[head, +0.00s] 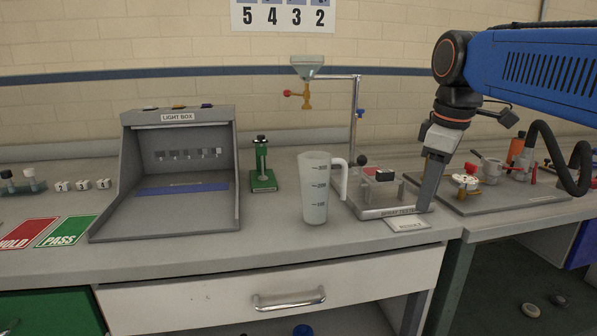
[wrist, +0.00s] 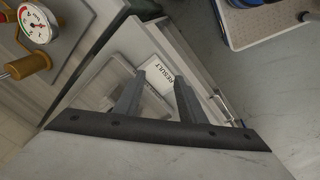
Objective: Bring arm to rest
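My blue arm (head: 540,70) reaches in from the right in the head view. My gripper (head: 428,190) points down over the right end of the bench, in front of the spray tester stand. In the wrist view the two grey fingers of my gripper (wrist: 157,95) stand apart with nothing between them. Below the fingertips lies a white card marked RESULT (wrist: 160,70). Whether the fingertips touch anything is hard to tell.
A measuring jug (head: 315,190) stands left of the spray tester (head: 385,212). A light box (head: 170,170) and a green stand (head: 262,170) are farther left. Another apparatus board (head: 500,195) lies right. A gauge (wrist: 38,25) shows in the wrist view.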

